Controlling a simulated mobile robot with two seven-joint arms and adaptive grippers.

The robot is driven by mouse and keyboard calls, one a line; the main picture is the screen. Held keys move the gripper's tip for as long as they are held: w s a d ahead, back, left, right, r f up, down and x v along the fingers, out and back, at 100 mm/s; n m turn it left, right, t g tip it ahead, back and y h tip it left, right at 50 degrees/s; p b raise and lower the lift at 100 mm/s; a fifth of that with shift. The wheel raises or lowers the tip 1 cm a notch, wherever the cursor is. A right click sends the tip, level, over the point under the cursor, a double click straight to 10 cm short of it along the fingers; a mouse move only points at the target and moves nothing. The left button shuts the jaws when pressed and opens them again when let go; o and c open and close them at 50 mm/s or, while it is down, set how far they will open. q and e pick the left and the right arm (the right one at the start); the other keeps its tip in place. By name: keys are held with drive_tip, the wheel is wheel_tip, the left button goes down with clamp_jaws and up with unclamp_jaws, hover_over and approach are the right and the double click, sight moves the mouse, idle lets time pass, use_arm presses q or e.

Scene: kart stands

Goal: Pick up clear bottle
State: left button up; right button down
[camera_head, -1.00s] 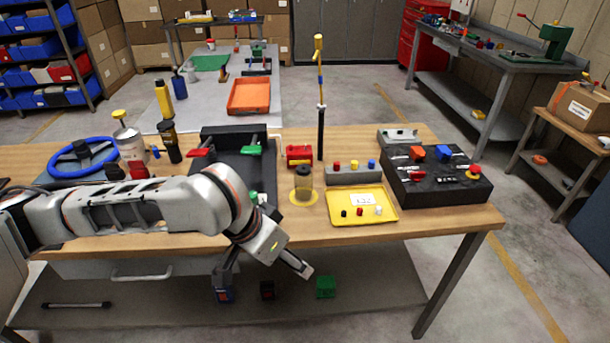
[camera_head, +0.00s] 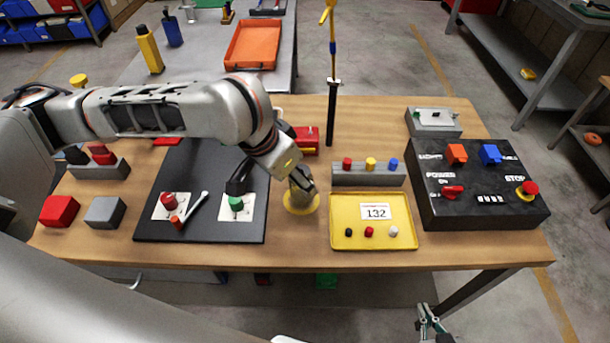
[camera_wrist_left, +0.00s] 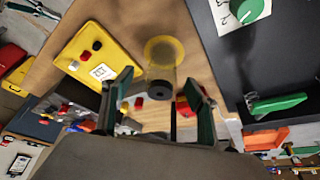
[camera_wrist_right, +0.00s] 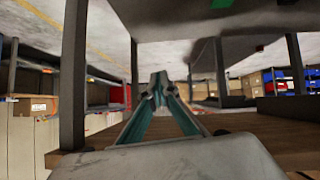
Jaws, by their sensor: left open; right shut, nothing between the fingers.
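The clear bottle (camera_head: 302,196) stands upright on a yellow ring (camera_head: 287,207) on the wooden table, partly hidden by my left gripper (camera_head: 270,182) in the head view. In the left wrist view the see-through bottle (camera_wrist_left: 163,66) has a dark cap (camera_wrist_left: 160,90) and shows between the two fingers of my left gripper (camera_wrist_left: 153,95). That gripper is open and empty; I cannot tell whether a finger touches the bottle. My right gripper (camera_head: 430,322) is shut and empty, low in front of the table. Its closed fingers also show in the right wrist view (camera_wrist_right: 159,82).
A yellow tray (camera_head: 373,242) and a grey block with coloured knobs (camera_head: 368,179) stand right of the bottle. A black panel (camera_head: 200,232) lies left of it. A red block (camera_head: 307,140) and a tall pole (camera_head: 331,110) stand behind. A black control box (camera_head: 478,205) is further right.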

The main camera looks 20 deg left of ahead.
use_arm(q)
drive_tip(key=shift+x, duration=0.9)
drive_tip(key=b+x, duration=0.1)
drive_tip(key=x, duration=0.3)
drive_tip(key=shift+w+a+f, duration=0.1)
drive_tip(key=shift+w+f, duration=0.2)
drive_tip(key=shift+f, duration=0.15)
use_arm(e)
drive_tip(key=shift+w+a+r+y, duration=0.15)
drive_tip(key=shift+a, duration=0.25)
drive_tip(key=shift+w+a+r+y, duration=0.1)
drive_tip(key=shift+w+a+y, duration=0.05)
drive_tip(key=shift+a, duration=0.2)
use_arm(q)
drive_tip(key=c, duration=1.2)
use_arm(e)
drive_tip(key=shift+d+f, duration=0.15)
drive_tip(key=shift+f, duration=0.05)
